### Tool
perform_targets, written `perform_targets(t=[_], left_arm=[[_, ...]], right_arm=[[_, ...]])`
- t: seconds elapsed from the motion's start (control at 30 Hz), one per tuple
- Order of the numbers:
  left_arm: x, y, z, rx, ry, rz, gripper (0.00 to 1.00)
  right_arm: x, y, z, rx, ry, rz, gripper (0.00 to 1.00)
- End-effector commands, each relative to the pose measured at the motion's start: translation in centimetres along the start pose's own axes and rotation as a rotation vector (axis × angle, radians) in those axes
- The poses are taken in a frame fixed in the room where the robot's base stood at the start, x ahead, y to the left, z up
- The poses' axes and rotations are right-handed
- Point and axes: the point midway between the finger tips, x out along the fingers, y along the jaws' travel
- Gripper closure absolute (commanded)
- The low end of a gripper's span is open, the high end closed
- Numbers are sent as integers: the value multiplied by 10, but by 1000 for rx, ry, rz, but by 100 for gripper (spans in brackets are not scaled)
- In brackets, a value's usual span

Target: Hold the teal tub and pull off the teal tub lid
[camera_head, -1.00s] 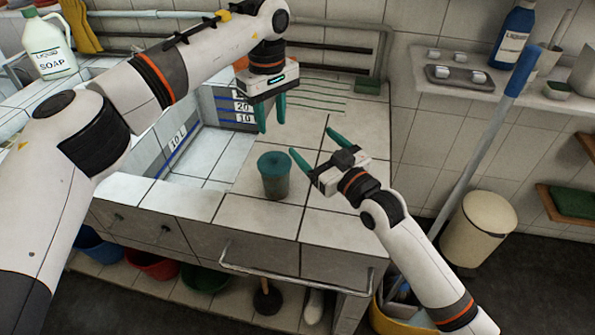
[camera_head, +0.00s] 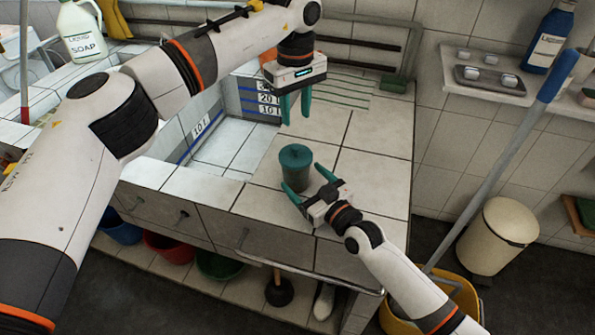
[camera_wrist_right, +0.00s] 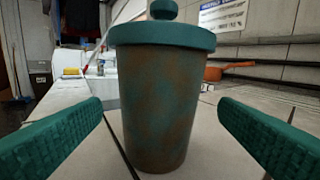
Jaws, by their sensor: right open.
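The teal tub (camera_head: 296,180) stands upright on the tiled counter. Its body looks brownish with teal patches in the right wrist view (camera_wrist_right: 160,110). The teal tub lid (camera_head: 295,158) sits on top, and its round knob shows in the right wrist view (camera_wrist_right: 164,10). My right gripper (camera_head: 305,181) is open close to the tub, low down on its near right side. In the wrist view its fingers lie left and right of the tub, with gaps on both sides. My left gripper (camera_head: 294,116) is open and empty, above the counter behind the tub, fingers pointing down.
The sink basin (camera_head: 222,148) with blue level marks lies left of the tub. A rail (camera_head: 290,270) runs along the counter's front edge. A blue-handled pole (camera_head: 510,150) leans at the right. A shelf (camera_head: 470,100) with a metal tray is on the wall.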

Motion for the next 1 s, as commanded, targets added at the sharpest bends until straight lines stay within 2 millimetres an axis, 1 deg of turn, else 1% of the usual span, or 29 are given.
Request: perform_targets(t=[0.03, 0.1, 0.23, 0.4, 0.63, 0.93, 0.97, 1.0], left_arm=[[0, 0, 0, 0, 0, 0, 64], [0, 0, 0, 0, 0, 0, 64], [0, 0, 0, 0, 0, 0, 64], [0, 0, 0, 0, 0, 0, 64], [0, 0, 0, 0, 0, 0, 64], [0, 0, 0, 0, 0, 0, 64], [0, 0, 0, 0, 0, 0, 64], [0, 0, 0, 0, 0, 0, 57]], right_arm=[[9, 0, 1, 0, -1, 1, 17], [19, 0, 1, 0, -1, 0, 17], [31, 0, 0, 0, 1, 1, 17], [37, 0, 1, -1, 0, 1, 17], [37, 0, 0, 0, 0, 1, 17], [37, 0, 0, 0, 1, 1, 66], [37, 0, 0, 0, 1, 1, 68], [37, 0, 0, 0, 1, 1, 68]])
